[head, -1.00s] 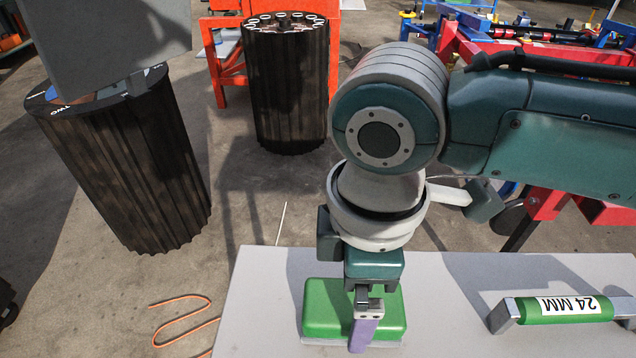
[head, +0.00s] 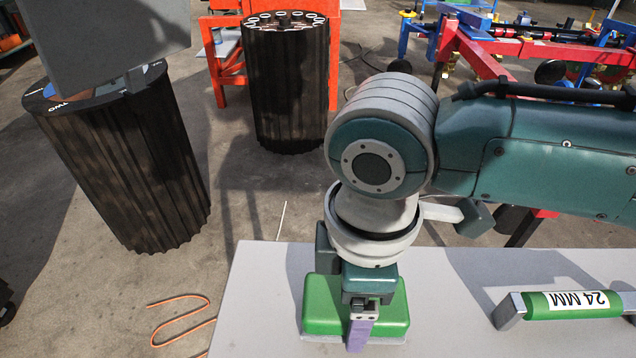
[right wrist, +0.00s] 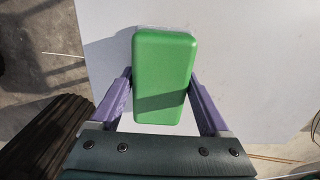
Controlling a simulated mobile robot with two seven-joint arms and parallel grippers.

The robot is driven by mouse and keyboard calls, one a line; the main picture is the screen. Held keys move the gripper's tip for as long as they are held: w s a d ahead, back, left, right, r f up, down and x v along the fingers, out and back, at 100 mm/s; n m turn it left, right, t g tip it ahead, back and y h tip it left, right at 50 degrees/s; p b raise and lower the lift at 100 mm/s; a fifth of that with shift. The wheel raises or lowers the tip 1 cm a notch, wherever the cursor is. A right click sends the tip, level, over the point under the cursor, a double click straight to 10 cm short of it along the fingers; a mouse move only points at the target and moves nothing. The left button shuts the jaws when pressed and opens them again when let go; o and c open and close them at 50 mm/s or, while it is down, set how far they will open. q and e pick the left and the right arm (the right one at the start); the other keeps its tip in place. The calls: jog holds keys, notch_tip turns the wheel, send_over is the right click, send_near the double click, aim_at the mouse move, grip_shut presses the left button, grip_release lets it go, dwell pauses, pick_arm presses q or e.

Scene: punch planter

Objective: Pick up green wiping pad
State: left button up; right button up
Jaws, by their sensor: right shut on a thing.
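The green wiping pad (head: 322,303) lies on the grey table near its left end, green on top with a pale underside. It also shows in the right wrist view (right wrist: 162,75). My right gripper (head: 360,335) is over the pad from above, with its purple fingers on either side of it. In the right wrist view the fingers (right wrist: 163,95) are shut on the pad's two long sides. In the head view the arm hides part of the pad. My left gripper is not in view.
The grey table (head: 260,275) also holds a green-handled tool labelled 24 MM (head: 565,304) at the right. Two dark fluted drums (head: 130,170) (head: 287,90) stand on the floor behind. An orange cord (head: 180,318) lies on the floor left of the table.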

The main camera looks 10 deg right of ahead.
jog(key=shift+c, duration=1.2)
jog(key=shift+r, duration=0.1)
notch_tip(320, 180, up, 20)
jog(key=p, duration=0.7)
